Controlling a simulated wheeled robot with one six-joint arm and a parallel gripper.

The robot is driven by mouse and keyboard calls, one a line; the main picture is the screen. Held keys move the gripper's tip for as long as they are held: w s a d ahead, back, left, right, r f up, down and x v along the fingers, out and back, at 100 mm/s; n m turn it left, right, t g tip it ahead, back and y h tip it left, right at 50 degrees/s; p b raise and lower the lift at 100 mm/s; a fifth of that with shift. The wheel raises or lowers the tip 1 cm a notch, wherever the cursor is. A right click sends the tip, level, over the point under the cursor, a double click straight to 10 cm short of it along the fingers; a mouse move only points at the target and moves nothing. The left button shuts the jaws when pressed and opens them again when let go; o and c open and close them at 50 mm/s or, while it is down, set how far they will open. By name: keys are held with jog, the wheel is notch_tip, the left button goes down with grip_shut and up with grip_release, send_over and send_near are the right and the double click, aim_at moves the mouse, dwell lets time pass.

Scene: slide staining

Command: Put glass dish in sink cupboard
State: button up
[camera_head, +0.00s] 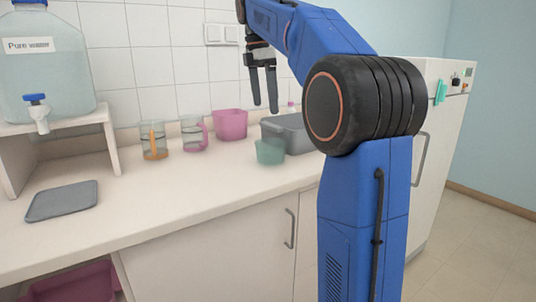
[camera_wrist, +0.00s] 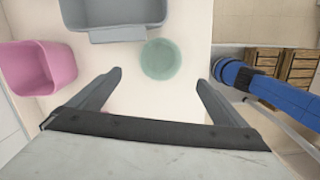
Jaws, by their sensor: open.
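The glass dish (camera_head: 270,152) is a small green translucent round vessel standing near the front of the counter. In the wrist view the dish (camera_wrist: 160,59) is seen from above, ahead of the fingers. My gripper (camera_head: 265,106) is open and empty, pointing down above the counter, and apart from the dish. Its two fingers (camera_wrist: 159,80) show in the wrist view with bare counter between them. A white cupboard door (camera_head: 215,248) with a grey handle (camera_head: 290,228) is shut below the counter; I cannot tell whether it is the sink cupboard. No sink basin can be made out.
A grey tub (camera_head: 287,130) and a pink tub (camera_head: 230,124) stand beside the dish. A water bottle (camera_head: 42,70) sits on a stand. A grey mat (camera_head: 62,201) lies left; the front middle counter is clear.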

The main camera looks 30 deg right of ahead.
jog(key=f, duration=0.5)
jog(key=d+f, duration=0.1)
jog(key=f, duration=0.4)
jog(key=d+f, duration=0.1)
jog(key=f, duration=0.4)
jog(key=shift+s+f, duration=0.25)
jog(key=shift+f, duration=0.1)
jog(key=shift+c, duration=0.2)
jog(key=c, duration=1.1)
jog(key=shift+r, duration=9.05)
jog(key=shift+c, duration=0.2)
